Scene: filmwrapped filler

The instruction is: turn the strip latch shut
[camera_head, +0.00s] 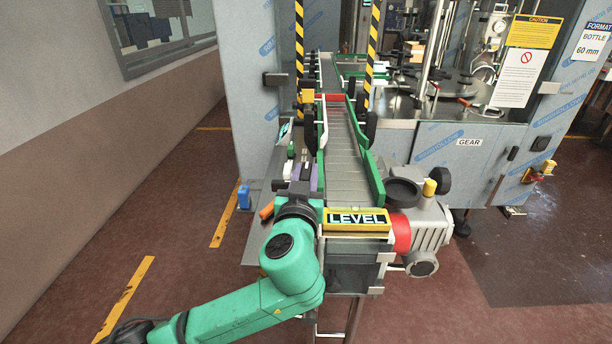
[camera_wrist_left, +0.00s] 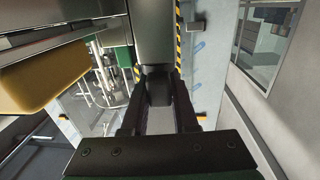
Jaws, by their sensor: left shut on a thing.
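My left gripper (camera_head: 302,180) reaches in over the near left side of the conveyor (camera_head: 346,150). In the left wrist view its dark fingers (camera_wrist_left: 158,80) are closed on a small dark piece (camera_wrist_left: 158,93), which I take to be the strip latch. In the head view the fingers and arm largely hide that piece, so its angle cannot be told. A purple part (camera_head: 314,178) shows right beside the fingers. My right gripper is not in view.
A yellow LEVEL sign (camera_head: 357,219) stands at the conveyor's near end, with a grey motor (camera_head: 428,222) to its right. Green guide rails (camera_head: 369,160) and black knobs (camera_head: 307,124) line the belt. An orange item (camera_head: 267,210) lies left of my gripper.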

